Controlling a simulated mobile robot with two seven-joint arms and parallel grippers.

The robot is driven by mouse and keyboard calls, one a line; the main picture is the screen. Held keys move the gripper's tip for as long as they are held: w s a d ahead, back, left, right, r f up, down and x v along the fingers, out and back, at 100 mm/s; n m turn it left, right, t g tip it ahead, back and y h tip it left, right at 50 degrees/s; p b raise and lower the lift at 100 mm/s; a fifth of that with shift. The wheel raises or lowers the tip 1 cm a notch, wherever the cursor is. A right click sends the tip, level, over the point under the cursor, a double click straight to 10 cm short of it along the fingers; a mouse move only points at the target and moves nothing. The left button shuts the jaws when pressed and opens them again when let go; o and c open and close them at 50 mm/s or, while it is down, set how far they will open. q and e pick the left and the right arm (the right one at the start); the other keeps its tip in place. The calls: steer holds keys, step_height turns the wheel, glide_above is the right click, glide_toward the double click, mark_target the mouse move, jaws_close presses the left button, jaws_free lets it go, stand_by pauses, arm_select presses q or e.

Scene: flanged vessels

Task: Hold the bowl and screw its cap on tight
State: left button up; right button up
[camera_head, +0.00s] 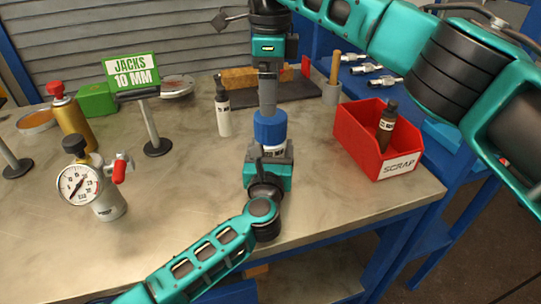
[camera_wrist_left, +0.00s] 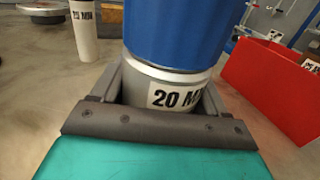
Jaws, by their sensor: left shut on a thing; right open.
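The bowl (camera_wrist_left: 170,88) is a pale grey vessel with a "20 M…" label, upright at the middle of the bench. Its wide blue cap (camera_head: 270,128) sits on top and also fills the upper middle of the left wrist view (camera_wrist_left: 176,32). I cannot tell how tightly it is seated. My left gripper (camera_head: 271,152) is shut on the bowl from the front, one finger on each side. My right gripper (camera_head: 268,104) points straight down at the cap's top and is open. Its fingertips are close to the cap; contact is unclear.
A red SCRAP bin (camera_head: 362,140) with a dark bottle stands right. A white bottle (camera_head: 223,112) stands behind left. A pressure gauge (camera_head: 80,184), gold spray can (camera_head: 72,125) and green JACKS sign (camera_head: 131,70) stand left.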

mark_target(270, 124)
arm_select(q)
steer(key=c, duration=0.5)
jaws_close()
arm_select(e)
steer(key=shift+n, duration=0.5)
steer(key=n, duration=0.4)
steer(key=shift+n, duration=0.3)
steer(key=n, duration=0.3)
steer(key=shift+n, duration=0.4)
steer(key=n, duration=1.3)
steer(key=shift+f, duration=4)
